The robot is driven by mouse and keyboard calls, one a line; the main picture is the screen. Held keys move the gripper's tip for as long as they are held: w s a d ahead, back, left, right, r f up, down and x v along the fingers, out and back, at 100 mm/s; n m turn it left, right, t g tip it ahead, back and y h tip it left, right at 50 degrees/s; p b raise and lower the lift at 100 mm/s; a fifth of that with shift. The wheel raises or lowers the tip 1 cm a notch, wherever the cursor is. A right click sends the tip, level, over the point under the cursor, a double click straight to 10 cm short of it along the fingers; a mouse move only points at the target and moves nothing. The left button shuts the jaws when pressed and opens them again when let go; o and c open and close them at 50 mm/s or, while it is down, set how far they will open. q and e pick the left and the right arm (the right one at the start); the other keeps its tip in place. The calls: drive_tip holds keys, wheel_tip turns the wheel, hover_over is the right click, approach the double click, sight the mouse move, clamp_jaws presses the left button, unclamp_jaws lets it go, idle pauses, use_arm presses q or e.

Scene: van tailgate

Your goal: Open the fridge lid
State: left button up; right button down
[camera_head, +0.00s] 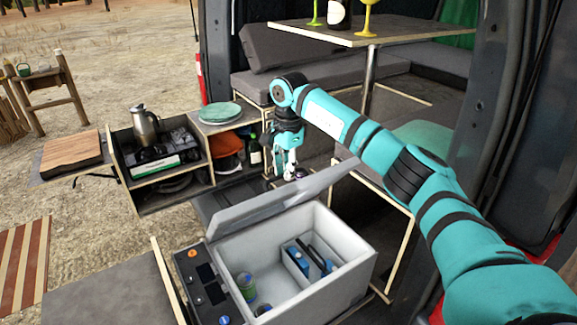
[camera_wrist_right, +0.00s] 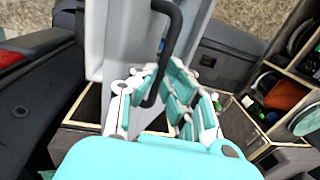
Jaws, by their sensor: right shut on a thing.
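The fridge (camera_head: 340,270) is a light grey box with its lid (camera_head: 265,205) raised at a tilt on the far side, so the inside shows. Inside are a blue item with a black handle (camera_head: 300,258) and cans (camera_head: 246,284). My right gripper (camera_head: 287,168) is just behind the lid's upper edge, partly hidden by it. In the right wrist view my fingers (camera_wrist_right: 165,92) are shut around a black bar handle (camera_wrist_right: 172,35) beside a pale grey panel (camera_wrist_right: 112,45), which looks like the lid. My left gripper is not in view.
A wooden shelf unit with a kettle (camera_head: 145,126) and stacked plates (camera_head: 220,112) stands behind left. A table (camera_head: 345,38) with goblets and a bottle is at the back. The van's door frame (camera_head: 510,130) is close on the right of my arm.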

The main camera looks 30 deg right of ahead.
drive_tip(key=shift+f, duration=0.6)
drive_tip(key=c, duration=1.8)
unclamp_jaws()
drive_tip(key=shift+o, duration=1.3)
drive_tip(key=shift+w+f, duration=0.15)
drive_tip(key=shift+w, duration=0.05)
drive_tip(key=shift+o, duration=0.8)
drive_tip(key=shift+w+d+f, duration=0.1)
drive_tip(key=shift+w+f, duration=0.1)
drive_tip(key=shift+w, duration=0.2)
drive_tip(key=shift+w+f, duration=0.1)
drive_tip(key=shift+w, duration=0.2)
drive_tip(key=shift+d, duration=0.1)
drive_tip(key=shift+s+r, duration=0.15)
drive_tip(key=shift+r, duration=0.05)
drive_tip(key=shift+s+r, duration=0.15)
drive_tip(key=shift+s, duration=0.05)
drive_tip(key=shift+s+r, duration=0.15)
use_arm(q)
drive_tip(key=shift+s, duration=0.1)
use_arm(e)
wheel_tip(320, 180, up, 12)
drive_tip(key=shift+s, duration=0.3)
drive_tip(key=shift+f, duration=0.2)
